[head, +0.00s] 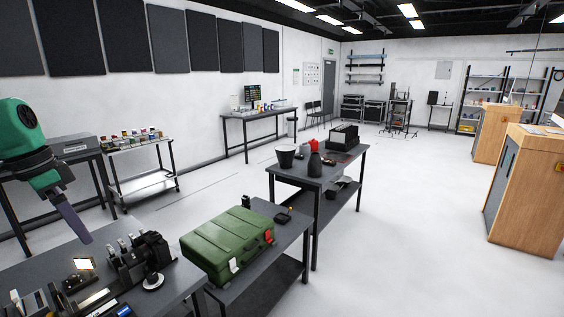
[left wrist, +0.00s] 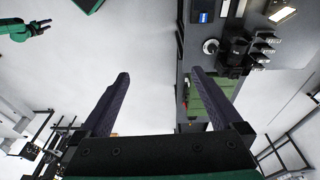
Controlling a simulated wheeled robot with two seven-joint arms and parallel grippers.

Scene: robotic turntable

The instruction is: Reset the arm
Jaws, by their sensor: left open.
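My left arm comes in from the left in the head view, green and black. My left gripper (head: 82,238) points down, with one dark finger showing plainly, beside the near dark table. In the left wrist view my left gripper (left wrist: 160,73) shows two dark fingers wide apart with nothing between them. A green arm end with small dark fingers (left wrist: 42,27) shows at the upper left of that view and seems to be my right gripper. It is too small to tell whether it is open.
A black device (head: 142,262) stands on the near table (head: 180,290). A green case (head: 228,245) lies just right of it. A black bucket (head: 286,157) and bottles stand on a farther table. A trolley (head: 150,182) holds small jars. The floor (head: 420,230) at right is clear.

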